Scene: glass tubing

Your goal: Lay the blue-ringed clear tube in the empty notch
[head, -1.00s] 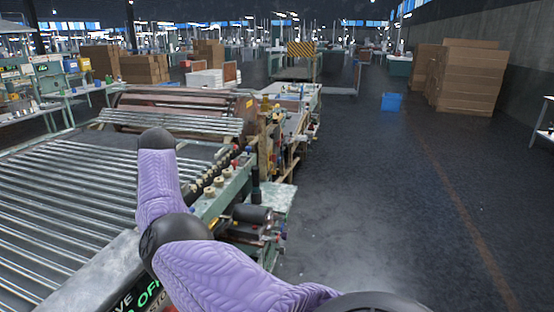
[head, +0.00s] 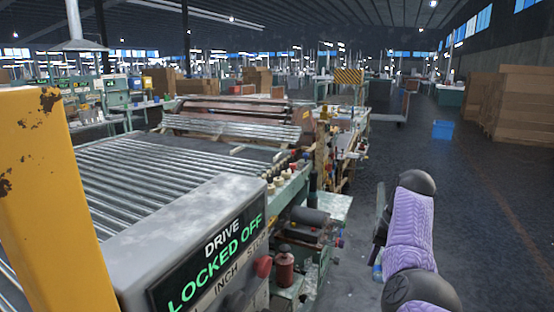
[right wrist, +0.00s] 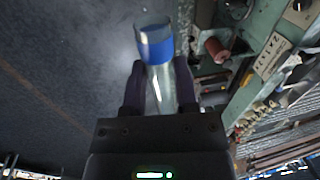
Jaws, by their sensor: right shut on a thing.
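The blue-ringed clear tube (right wrist: 155,45) is between the fingers of my right gripper (right wrist: 160,72) in the right wrist view. The gripper is shut on it, and its blue-ringed end sticks out beyond the fingertips. In the head view my right gripper (head: 379,255) hangs below my purple-sleeved arm at the right, over the floor beside the machine. A small blue bit of the tube (head: 377,272) shows at its lower end. The empty notch cannot be made out in either view. My left gripper is not in view.
The roller machine (head: 180,175) fills the left, with a "DRIVE LOCKED OFF" sign (head: 215,260) on its near end. A yellow post (head: 45,200) stands at the near left. The floor between is clear.

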